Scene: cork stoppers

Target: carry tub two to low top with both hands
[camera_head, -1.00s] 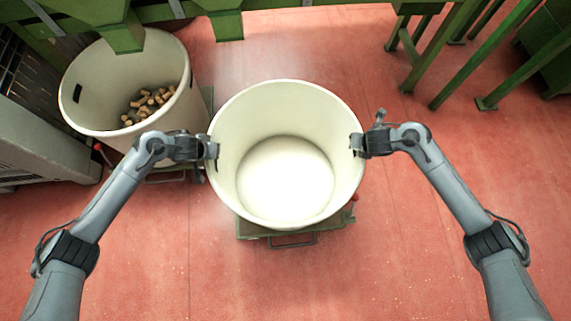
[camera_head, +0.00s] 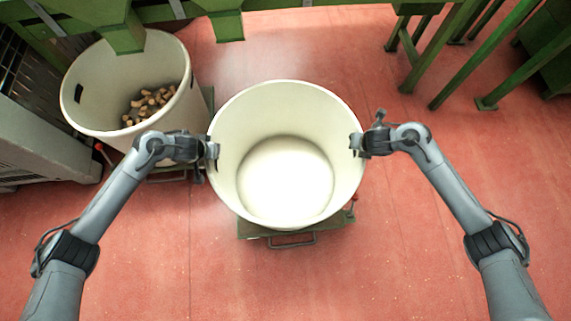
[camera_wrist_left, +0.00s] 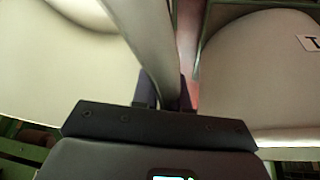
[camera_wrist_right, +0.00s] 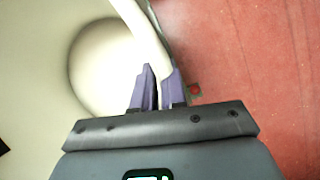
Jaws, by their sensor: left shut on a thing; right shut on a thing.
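A large, empty, cream-white round tub (camera_head: 232,160) is upright in the middle of the head view, between my arms. I take it as tub two; no label on it is readable. My left gripper (camera_head: 212,150) is shut on its left rim, and the left wrist view shows the wall (camera_wrist_left: 150,40) between the fingers. My right gripper (camera_head: 357,144) is shut on the right rim, with fingers either side of the wall in the right wrist view (camera_wrist_right: 157,88). A green wheeled base (camera_head: 255,231) shows below the tub; whether they touch is hidden. I cannot tell which surface is the low top.
A second white tub (camera_head: 90,110) with corks (camera_head: 148,103) inside stands close at the left. A grey cabinet (camera_head: 40,145) is left of it. A green frame (camera_head: 300,20) runs along the back, with green legs (camera_head: 455,70) at back right. Red floor (camera_head: 420,260) is open in front and right.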

